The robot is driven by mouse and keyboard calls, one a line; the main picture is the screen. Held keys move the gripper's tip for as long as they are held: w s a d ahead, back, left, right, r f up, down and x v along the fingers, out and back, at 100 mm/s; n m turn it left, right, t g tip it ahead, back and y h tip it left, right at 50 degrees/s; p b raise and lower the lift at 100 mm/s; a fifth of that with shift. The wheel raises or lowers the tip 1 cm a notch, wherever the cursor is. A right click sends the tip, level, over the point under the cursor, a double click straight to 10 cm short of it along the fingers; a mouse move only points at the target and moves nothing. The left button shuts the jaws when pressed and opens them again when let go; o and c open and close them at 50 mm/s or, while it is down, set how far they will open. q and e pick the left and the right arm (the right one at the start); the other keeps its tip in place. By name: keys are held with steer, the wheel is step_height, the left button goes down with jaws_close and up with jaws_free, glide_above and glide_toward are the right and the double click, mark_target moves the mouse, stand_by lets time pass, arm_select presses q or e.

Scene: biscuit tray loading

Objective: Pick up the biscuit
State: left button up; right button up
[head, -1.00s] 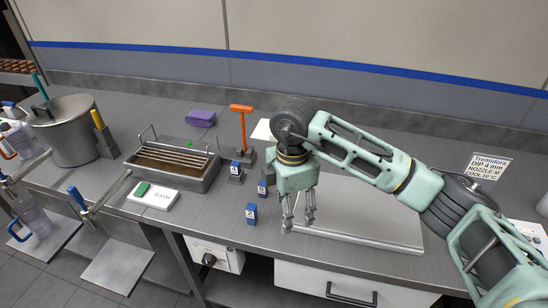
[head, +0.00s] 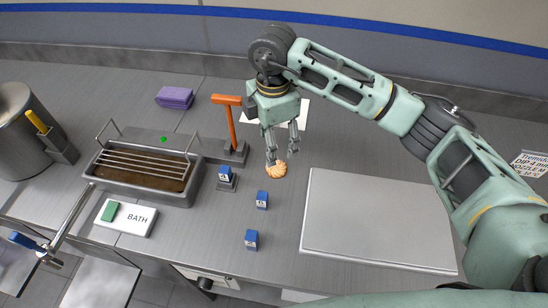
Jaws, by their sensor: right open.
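The biscuit (head: 278,171) is small, round and golden brown, and shows on the grey counter just left of the pale tray. My right gripper (head: 283,159) is above and just behind it, pointing down, with its two fingers apart. One fingertip overlaps the biscuit's upper edge in the picture; I cannot tell whether it touches. Nothing shows held between the fingers. My left gripper is out of view.
A flat pale tray (head: 380,222) lies to the right. Blue numbered blocks (head: 262,199) stand left of the biscuit, near an orange T-shaped tool (head: 229,120). A bath with a rack (head: 145,170) is further left.

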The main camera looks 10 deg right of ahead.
mark_target(276, 168)
steer(key=f+p, duration=0.1)
steer(key=f, duration=0.1)
steer(key=f+p, duration=0.1)
steer(key=f, duration=0.1)
steer(key=s+f, duration=0.1)
steer(key=f, duration=0.1)
steer(key=shift+d+f+p, duration=0.15)
steer(key=shift+d+p, duration=0.2)
steer(key=shift+p, duration=0.05)
steer(key=shift+f, duration=0.45)
steer(key=c, duration=0.8)
